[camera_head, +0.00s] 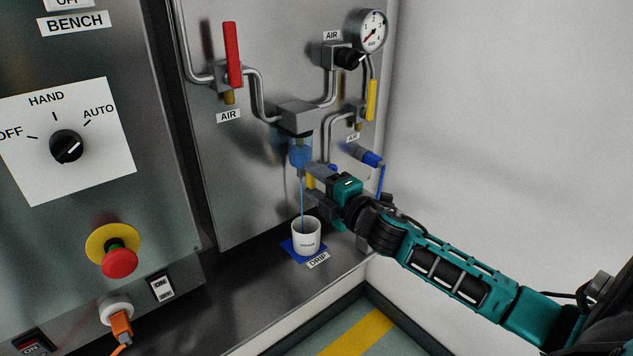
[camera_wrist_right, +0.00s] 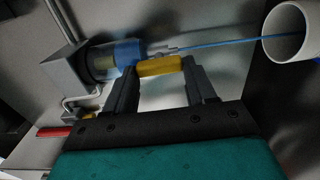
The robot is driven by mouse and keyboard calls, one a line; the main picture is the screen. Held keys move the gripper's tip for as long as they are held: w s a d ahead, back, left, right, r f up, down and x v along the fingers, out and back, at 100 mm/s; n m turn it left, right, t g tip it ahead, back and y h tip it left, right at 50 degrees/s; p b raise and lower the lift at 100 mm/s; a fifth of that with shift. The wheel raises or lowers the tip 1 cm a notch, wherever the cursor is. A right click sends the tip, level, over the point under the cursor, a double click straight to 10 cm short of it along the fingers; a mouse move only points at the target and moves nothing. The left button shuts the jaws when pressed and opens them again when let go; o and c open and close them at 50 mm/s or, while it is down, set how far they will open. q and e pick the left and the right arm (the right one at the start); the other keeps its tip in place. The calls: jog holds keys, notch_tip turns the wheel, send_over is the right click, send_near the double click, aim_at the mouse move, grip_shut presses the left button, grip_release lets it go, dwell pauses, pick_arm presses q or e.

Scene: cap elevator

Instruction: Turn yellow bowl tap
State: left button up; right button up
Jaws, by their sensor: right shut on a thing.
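The yellow bowl tap (camera_head: 310,183) is below the clear blue filter bowl (camera_head: 300,152) on the steel panel. In the right wrist view the yellow tap handle (camera_wrist_right: 160,66) lies between the two dark fingers of my right gripper (camera_wrist_right: 160,72), which is shut on it. In the head view my right gripper (camera_head: 313,181) reaches it from the right and hides part of it. A thin blue stream (camera_head: 302,205) runs from under the bowl down into a white cup (camera_head: 306,238). My left gripper is not in view.
The cup stands on a blue mat (camera_head: 289,246) by the DRIP label. A red AIR lever (camera_head: 232,55), another yellow handle (camera_head: 371,101), a pressure gauge (camera_head: 371,31) and a blue handle (camera_head: 372,159) surround the pipework. A red emergency button (camera_head: 119,262) is at lower left.

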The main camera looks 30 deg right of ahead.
dwell(0.4)
jog(key=o, duration=1)
jog(key=shift+o, duration=0.2)
jog(key=shift+s, duration=0.1)
jog(key=s+d, duration=0.1)
jog(key=s, duration=1.1)
jog(key=shift+s, duration=0.35)
jog(key=s+a+f+m+g, duration=0.1)
jog(key=s+a+f+m, duration=0.15)
jog(key=f, duration=0.25)
jog(key=s+a+f+m+g+h, duration=0.1)
jog(key=a+f+m+g, duration=0.1)
jog(key=f+m, duration=0.25)
jog(key=s+a+f+m+g, duration=0.1)
jog(key=a+f+m, duration=0.15)
jog(key=f, duration=0.35)
jog(key=s+a+f+m+g, duration=0.1)
jog(key=s+a+f+m, duration=0.1)
jog(key=a+f+m, duration=0.1)
jog(key=s+a+f+m+g+y, duration=0.1)
jog(key=s+a+f+m+g, duration=0.1)
jog(key=a, duration=0.6)
notch_tip(320, 180, down, 3)
jog(key=shift+s+f+m+y, duration=0.1)
jog(key=shift+s+m+y, duration=0.2)
jog(key=shift+s+m, duration=0.6)
